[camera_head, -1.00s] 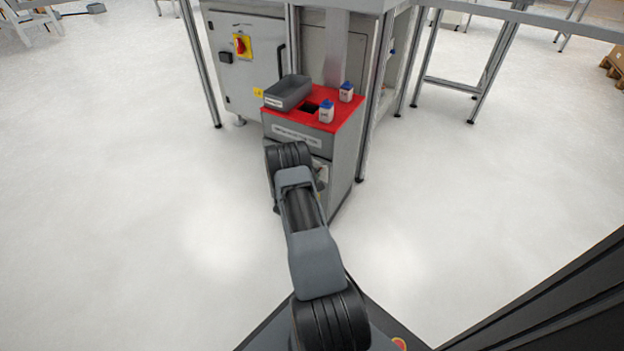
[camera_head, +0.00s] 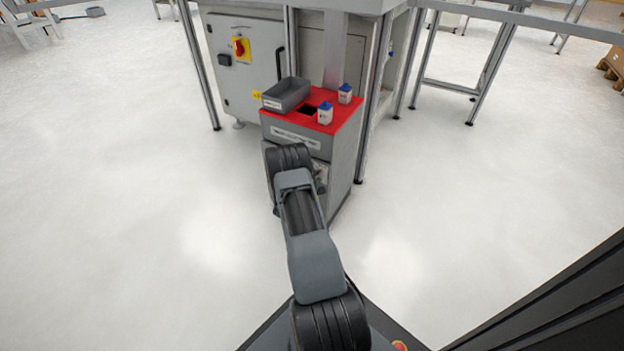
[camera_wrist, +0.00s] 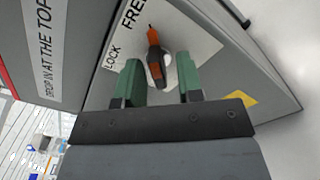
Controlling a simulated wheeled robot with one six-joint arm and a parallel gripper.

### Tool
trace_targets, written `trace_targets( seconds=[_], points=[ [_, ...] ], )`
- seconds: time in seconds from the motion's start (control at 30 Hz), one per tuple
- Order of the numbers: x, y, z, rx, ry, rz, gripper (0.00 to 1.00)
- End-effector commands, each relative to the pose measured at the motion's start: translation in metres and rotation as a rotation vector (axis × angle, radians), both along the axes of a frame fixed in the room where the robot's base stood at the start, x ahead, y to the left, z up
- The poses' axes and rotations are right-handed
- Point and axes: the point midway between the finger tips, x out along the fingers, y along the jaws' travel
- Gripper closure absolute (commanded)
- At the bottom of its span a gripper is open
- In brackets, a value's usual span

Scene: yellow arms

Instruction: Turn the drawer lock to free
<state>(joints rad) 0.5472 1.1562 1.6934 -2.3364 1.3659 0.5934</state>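The drawer lock (camera_wrist: 154,58) is a dark and orange lever on a white round base in the wrist view, on a pale plate on the grey cabinet front. Its orange tip points to the top of the picture, a little right of the word FREE (camera_wrist: 131,13); the word LOCK (camera_wrist: 113,56) is lower left. My gripper (camera_wrist: 160,72) has two green fingers set apart, one on each side of the lever's lower end; I cannot tell if they touch it. In the head view my arm hides the lock; the cabinet (camera_head: 343,160) stands beyond it.
The cabinet's red top (camera_head: 347,113) holds a grey bin (camera_head: 287,94) and two white bottles with blue caps (camera_head: 325,113) (camera_head: 345,93). Metal frame legs (camera_head: 371,100) stand close behind.

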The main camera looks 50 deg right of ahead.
Motion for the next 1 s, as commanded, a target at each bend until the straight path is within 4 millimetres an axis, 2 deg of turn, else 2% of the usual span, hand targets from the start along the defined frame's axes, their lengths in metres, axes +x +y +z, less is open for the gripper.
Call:
trace_targets(
  seconds=[0.37,0.47,0.8,1.0],
  points=[
    [0.0,0.008,0.001,0.001,0.002,0.006,0.62],
    [-0.002,0.021,0.002,0.002,0.005,0.007,0.62],
    [-0.02,0.088,0.003,0.001,0.005,0.009,0.62],
    [-0.027,0.117,0.001,0.001,0.002,0.007,0.62]
  ],
)
